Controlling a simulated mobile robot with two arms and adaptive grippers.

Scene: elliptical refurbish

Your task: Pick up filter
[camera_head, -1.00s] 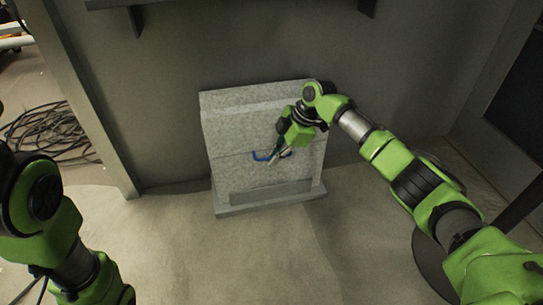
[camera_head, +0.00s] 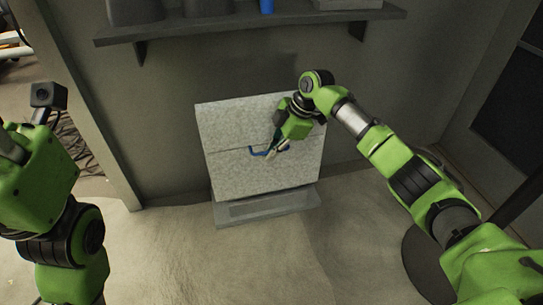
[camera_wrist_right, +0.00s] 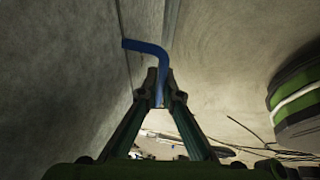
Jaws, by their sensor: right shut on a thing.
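The filter appears to be the pale grey speckled block (camera_head: 250,175), with a seam across its front and a blue handle (camera_head: 257,151). It stands at a grey base (camera_head: 265,208) near the back wall; whether it touches the base is unclear. My right gripper (camera_head: 271,153) is at the block's front, shut on the blue handle. In the right wrist view the fingertips (camera_wrist_right: 160,88) close around the handle's bent bar (camera_wrist_right: 148,47), beside the grey face. My left arm shows at the left edge, away from the block; its fingers are not visible.
A wall shelf (camera_head: 240,29) above the block carries dark objects and a blue item (camera_head: 267,5). A grey post (camera_head: 98,150) stands at the left with cables behind it. The pale floor (camera_head: 260,265) in front is clear.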

